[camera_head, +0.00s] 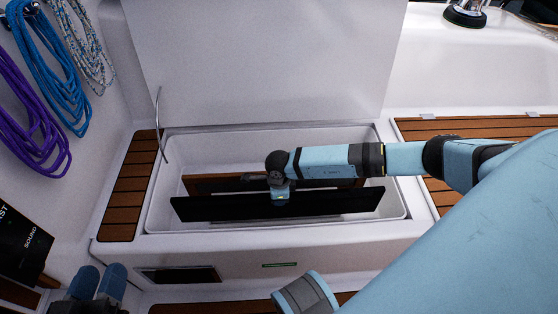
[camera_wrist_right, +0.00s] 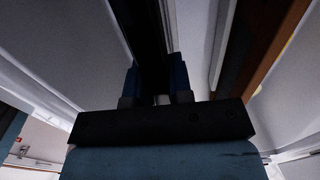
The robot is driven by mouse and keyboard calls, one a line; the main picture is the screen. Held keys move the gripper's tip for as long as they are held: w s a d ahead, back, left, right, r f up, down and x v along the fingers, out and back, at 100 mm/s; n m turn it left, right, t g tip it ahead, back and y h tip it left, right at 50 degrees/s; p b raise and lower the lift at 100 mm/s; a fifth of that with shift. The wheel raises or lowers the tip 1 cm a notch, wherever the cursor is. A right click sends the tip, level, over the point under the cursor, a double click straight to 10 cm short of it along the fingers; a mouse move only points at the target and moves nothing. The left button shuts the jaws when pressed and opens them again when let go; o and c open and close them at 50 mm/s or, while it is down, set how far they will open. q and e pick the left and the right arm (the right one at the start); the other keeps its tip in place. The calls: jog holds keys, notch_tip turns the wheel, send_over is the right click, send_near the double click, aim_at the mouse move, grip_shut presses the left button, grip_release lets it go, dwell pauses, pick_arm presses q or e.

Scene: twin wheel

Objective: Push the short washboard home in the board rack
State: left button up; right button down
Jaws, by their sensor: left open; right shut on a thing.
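A long black board (camera_head: 335,201), seemingly the short washboard, stands on edge inside the open white locker (camera_head: 398,218). My right gripper (camera_head: 279,198) reaches in from above and is shut on its upper edge near the middle. In the right wrist view the black board (camera_wrist_right: 151,40) runs between the two blue fingers of the right gripper (camera_wrist_right: 154,82). A wood-brown board (camera_head: 203,184) stands behind it, partly hidden by my arm. The board rack cannot be made out, and the black board's lower edge is not clearly seated or free. My left gripper (camera_head: 101,284) is open and empty at the lower left.
The white locker lid (camera_head: 265,60) stands raised behind, with a thin stay (camera_head: 159,120) at left. Coiled ropes (camera_head: 50,90) hang on the left wall. Slatted wood seats (camera_head: 128,190) flank the locker. A dark box (camera_head: 20,245) is at far left. A winch (camera_head: 465,14) is at top right.

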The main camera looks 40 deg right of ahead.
jog(key=shift+r, duration=0.1)
jog(key=shift+f+b, duration=1.3)
jog(key=shift+f, duration=0.7)
dwell(0.3)
jog(key=shift+f+b, duration=0.3)
jog(key=shift+f, duration=0.2)
jog(key=shift+f+b, duration=0.55)
jog(key=shift+f, duration=0.15)
jog(key=c, duration=0.9)
grip_release()
jog(key=shift+c, duration=0.2)
jog(key=shift+f, duration=0.1)
